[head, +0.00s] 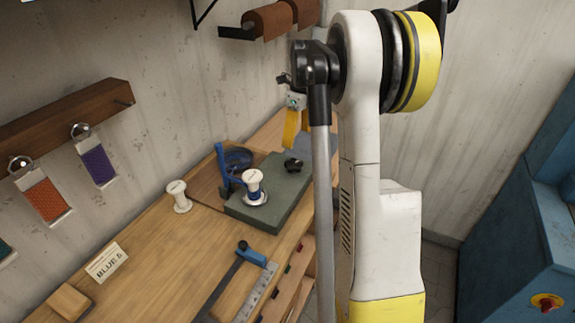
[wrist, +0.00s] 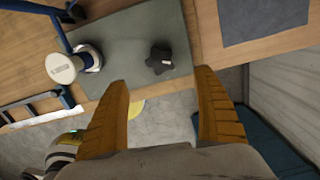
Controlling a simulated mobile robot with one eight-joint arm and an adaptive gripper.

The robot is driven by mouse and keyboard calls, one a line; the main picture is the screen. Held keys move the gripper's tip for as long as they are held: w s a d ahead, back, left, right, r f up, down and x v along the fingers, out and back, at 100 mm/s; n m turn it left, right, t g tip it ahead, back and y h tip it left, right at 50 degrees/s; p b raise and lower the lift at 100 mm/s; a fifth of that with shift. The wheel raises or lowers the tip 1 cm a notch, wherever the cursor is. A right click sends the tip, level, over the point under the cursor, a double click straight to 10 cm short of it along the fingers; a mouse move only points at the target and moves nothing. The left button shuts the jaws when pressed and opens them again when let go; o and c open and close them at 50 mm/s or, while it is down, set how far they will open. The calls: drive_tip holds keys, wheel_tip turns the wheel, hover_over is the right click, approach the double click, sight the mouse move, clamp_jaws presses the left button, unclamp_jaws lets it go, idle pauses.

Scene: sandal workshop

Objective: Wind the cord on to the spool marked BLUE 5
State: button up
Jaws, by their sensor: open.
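A white spool (head: 253,178) with a dark blue band low on it stands on a round metal disc on a green-grey plate (head: 283,196). It also shows in the wrist view (wrist: 62,67); its top marking is too small to read. A blue coil (head: 238,159), perhaps the cord, lies behind a blue upright (head: 222,167). A black lobed knob (head: 293,165) sits on the plate and shows in the wrist view (wrist: 159,60). A card reading BLUE 5 (head: 106,263) lies on the bench. My gripper (wrist: 163,76) is open and empty, above the plate's edge, near the knob.
A second white spool (head: 179,197) stands on the bench left of the plate. A blue-handled tool (head: 248,255), a ruler (head: 256,293) and a wooden block (head: 70,302) lie nearer. A blue machine (head: 520,230) stands at right.

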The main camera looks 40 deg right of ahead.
sight(294, 164)
drive_tip(key=f+m+t+b, duration=0.1)
drive_tip(key=f+m, duration=0.2)
drive_tip(key=m, duration=0.8)
drive_tip(key=f+m+t+b, duration=0.1)
drive_tip(key=f+m, duration=0.3)
drive_tip(key=m, duration=0.8)
drive_tip(key=f+m+t+y+b, duration=0.1)
drive_tip(key=f+m+b, duration=0.2)
drive_tip(key=m, duration=0.9)
drive_tip(key=shift+w+a+f+t, duration=0.25)
drive_tip(key=shift+f+t, duration=0.15)
drive_tip(key=shift+f, duration=0.25)
